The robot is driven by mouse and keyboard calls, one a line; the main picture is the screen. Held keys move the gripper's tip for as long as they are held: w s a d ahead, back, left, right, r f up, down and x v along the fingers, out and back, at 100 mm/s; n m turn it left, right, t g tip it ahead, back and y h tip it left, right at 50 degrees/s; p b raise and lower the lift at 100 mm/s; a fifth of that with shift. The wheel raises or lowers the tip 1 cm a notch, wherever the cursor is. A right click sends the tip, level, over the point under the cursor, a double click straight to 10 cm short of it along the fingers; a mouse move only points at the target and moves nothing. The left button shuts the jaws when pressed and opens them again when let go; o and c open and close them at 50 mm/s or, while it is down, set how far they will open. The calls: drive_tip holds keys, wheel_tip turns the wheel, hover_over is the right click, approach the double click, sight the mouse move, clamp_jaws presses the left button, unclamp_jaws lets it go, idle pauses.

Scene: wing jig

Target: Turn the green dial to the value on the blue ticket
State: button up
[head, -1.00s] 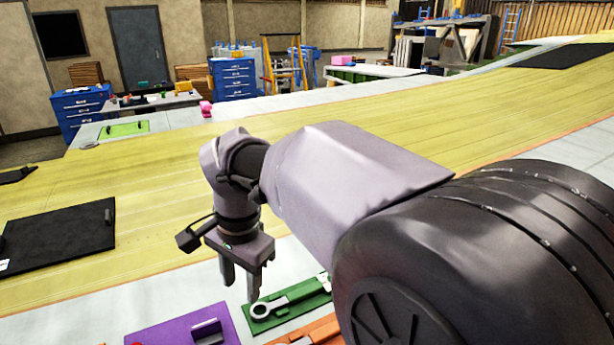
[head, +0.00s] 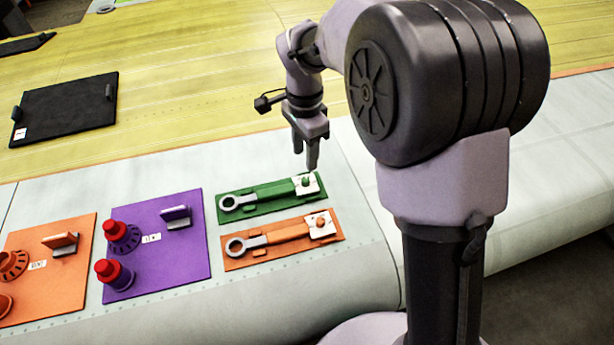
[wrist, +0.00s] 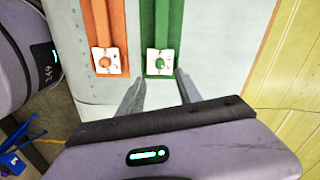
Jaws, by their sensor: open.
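The green dial (head: 306,182) is a small green knob on a white square plate at the right end of a green panel (head: 262,210). The panel also carries a grey ring-ended bar. In the wrist view the dial (wrist: 160,64) lies just beyond and between my fingertips. My gripper (head: 306,158) is open and empty, pointing down just above and behind the plate in the head view; it also shows in the wrist view (wrist: 160,80). I cannot tell whether it touches the plate. The dial's markings are too small to read. I see no blue ticket.
A matching orange panel (head: 282,241) with an orange knob lies close beside the green one. A purple panel (head: 160,265) with red-topped knobs and an orange panel (head: 50,285) lie to the left. A black panel (head: 65,108) lies on the yellow wing skin.

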sight(306, 179)
wheel_tip(306, 179, down, 9)
drive_tip(key=shift+r+b, duration=0.15)
drive_tip(key=shift+b, duration=0.55)
clamp_jaws()
